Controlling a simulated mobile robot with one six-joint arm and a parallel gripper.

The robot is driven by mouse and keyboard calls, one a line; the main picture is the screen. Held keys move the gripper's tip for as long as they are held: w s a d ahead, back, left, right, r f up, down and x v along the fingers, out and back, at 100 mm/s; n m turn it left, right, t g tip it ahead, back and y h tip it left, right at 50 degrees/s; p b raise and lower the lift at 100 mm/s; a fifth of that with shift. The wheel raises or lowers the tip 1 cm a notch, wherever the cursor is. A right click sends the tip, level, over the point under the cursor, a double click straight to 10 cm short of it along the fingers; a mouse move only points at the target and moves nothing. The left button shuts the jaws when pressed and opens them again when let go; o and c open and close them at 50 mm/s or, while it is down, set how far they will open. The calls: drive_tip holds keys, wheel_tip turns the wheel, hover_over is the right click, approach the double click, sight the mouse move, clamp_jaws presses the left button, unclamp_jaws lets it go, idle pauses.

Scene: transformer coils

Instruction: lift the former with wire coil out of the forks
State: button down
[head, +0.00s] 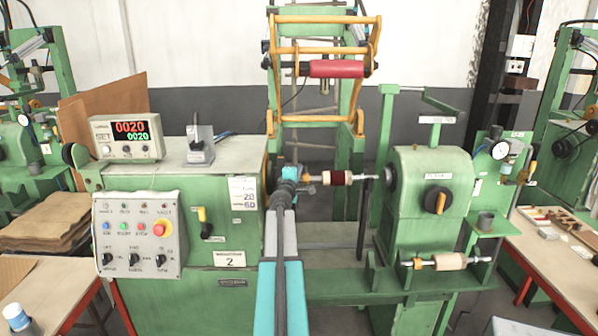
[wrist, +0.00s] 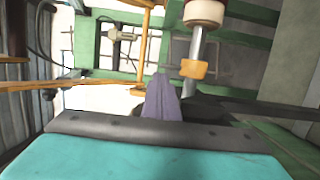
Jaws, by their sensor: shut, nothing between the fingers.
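The former with wire coil (head: 337,178), cream with a dark red winding, lies level on a shaft between the left machine cabinet and the right tailstock. Part of it shows at the top edge of the wrist view (wrist: 205,13), with an orange block (wrist: 193,69) below it on the shaft. A second cream former (head: 451,261), with no red winding visible, rests on a shaft across the forks (head: 403,272) at the tailstock's front. My gripper (wrist: 163,80) is shut and empty, left of the orange block in the wrist view. In the head view its fingertips are hard to make out.
The green tailstock (head: 428,200) stands right of the wound former. A yellow frame with a red roller (head: 336,69) rises behind. The control cabinet (head: 225,285) is left of my arm. A dark upright bar (head: 362,220) stands near the shaft's right end.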

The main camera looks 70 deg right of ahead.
drive_tip(key=s+a+b, duration=0.2)
drive_tip(key=a, duration=0.7)
drive_tip(key=shift+s+a, duration=0.15)
drive_tip(key=shift+s, duration=0.05)
idle(0.5)
